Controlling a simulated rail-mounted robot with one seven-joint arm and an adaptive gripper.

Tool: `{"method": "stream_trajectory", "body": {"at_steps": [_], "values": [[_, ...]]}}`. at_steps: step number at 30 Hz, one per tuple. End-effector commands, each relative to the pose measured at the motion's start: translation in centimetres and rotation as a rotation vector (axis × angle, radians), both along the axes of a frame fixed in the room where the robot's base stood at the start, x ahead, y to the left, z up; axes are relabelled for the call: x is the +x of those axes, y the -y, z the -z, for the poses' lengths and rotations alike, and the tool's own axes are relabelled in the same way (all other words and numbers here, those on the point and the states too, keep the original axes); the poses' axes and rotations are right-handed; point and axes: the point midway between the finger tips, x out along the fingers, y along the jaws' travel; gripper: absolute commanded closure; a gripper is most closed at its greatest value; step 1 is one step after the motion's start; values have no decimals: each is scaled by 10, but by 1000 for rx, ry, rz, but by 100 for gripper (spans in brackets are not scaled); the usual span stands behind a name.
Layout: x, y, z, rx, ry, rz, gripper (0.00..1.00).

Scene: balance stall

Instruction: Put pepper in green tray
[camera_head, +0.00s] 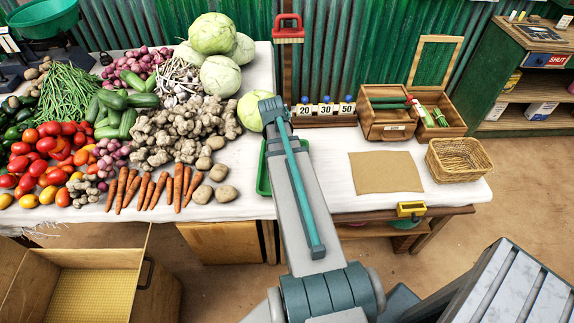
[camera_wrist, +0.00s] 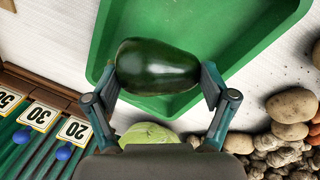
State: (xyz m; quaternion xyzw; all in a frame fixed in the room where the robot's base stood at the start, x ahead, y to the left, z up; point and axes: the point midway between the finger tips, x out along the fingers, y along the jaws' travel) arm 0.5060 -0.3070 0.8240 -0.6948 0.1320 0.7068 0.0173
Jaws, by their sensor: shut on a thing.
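In the wrist view my gripper (camera_wrist: 158,85) is shut on a dark green pepper (camera_wrist: 157,62), with one finger on each side of it. The pepper lies in front of the green tray (camera_wrist: 215,25) in this view, over the tray's end nearer the cabbage. I cannot tell whether it touches the tray floor. In the head view my arm hides the gripper, the pepper and most of the tray. Only the left edge of the green tray (camera_head: 263,172) and a little of its right side show.
Potatoes (camera_head: 213,182) and ginger (camera_head: 180,132) lie left of the tray. A cabbage (camera_head: 250,110) sits behind it, beside the numbered rack (camera_head: 325,110). A brown paper sheet (camera_head: 385,172), a wicker basket (camera_head: 458,158) and a wooden box (camera_head: 387,115) stand to the right.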

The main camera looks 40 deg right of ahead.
Motion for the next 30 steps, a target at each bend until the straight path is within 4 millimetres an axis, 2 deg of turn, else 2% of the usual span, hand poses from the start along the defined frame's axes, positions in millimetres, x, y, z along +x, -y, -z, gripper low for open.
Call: {"method": "stream_trajectory", "body": {"at_steps": [4, 11, 19, 30], "values": [[0, 0, 18, 0, -2, -1, 49], [0, 0, 31, 0, -1, 0, 49], [0, 0, 57, 0, -2, 0, 49], [0, 0, 62, 0, 0, 0, 49]]}}
